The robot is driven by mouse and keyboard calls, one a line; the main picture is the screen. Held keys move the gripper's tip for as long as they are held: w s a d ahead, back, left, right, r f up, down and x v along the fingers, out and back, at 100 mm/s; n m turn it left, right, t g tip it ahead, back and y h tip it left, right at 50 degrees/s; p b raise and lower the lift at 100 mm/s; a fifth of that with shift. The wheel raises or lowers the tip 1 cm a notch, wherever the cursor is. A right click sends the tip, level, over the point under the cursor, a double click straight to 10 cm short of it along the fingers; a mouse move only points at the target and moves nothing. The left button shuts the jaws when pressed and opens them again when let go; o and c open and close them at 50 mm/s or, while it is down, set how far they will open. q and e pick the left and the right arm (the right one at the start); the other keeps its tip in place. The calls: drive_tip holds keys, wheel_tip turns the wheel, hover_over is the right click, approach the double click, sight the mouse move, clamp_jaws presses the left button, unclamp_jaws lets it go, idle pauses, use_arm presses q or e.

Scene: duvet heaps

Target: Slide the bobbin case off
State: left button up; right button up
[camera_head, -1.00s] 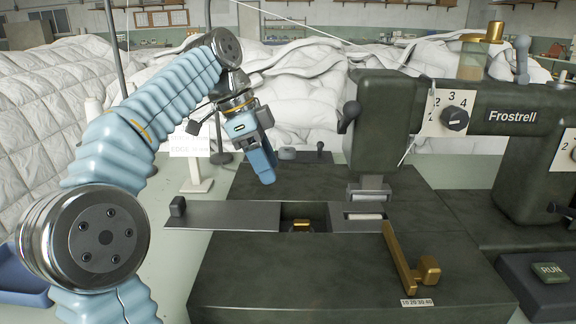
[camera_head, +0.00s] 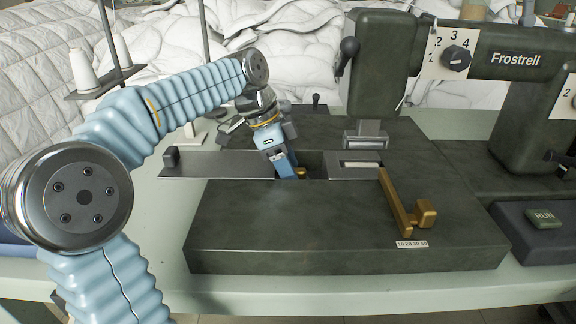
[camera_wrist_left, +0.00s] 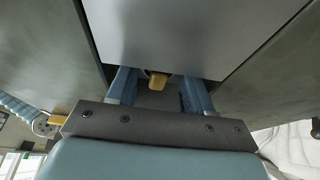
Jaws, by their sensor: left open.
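The brass-coloured bobbin case (camera_head: 302,172) sits in the dark square opening of the sewing machine bed (camera_head: 330,235), partly hidden by my left gripper (camera_head: 288,175). My left gripper points down into the opening at its left side. In the left wrist view its two blue fingers are open, with the bobbin case (camera_wrist_left: 157,80) showing between them. A gap shows on either side of it, and I cannot tell whether either finger touches it. The grey slide plate (camera_head: 215,165) lies to the left of the opening. My right gripper is not in view.
The presser foot (camera_head: 366,138) hangs from the machine head right of the opening. A brass lever (camera_head: 400,205) lies on the bed further right. White quilted heaps (camera_head: 60,100) and thread spools (camera_head: 82,70) stand behind.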

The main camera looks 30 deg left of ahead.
sight(298, 170)
use_arm(q)
drive_tip(key=shift+c, duration=0.5)
clamp_jaws()
drive_tip(key=shift+r+p, duration=1.05)
drive_tip(key=shift+r, duration=0.8)
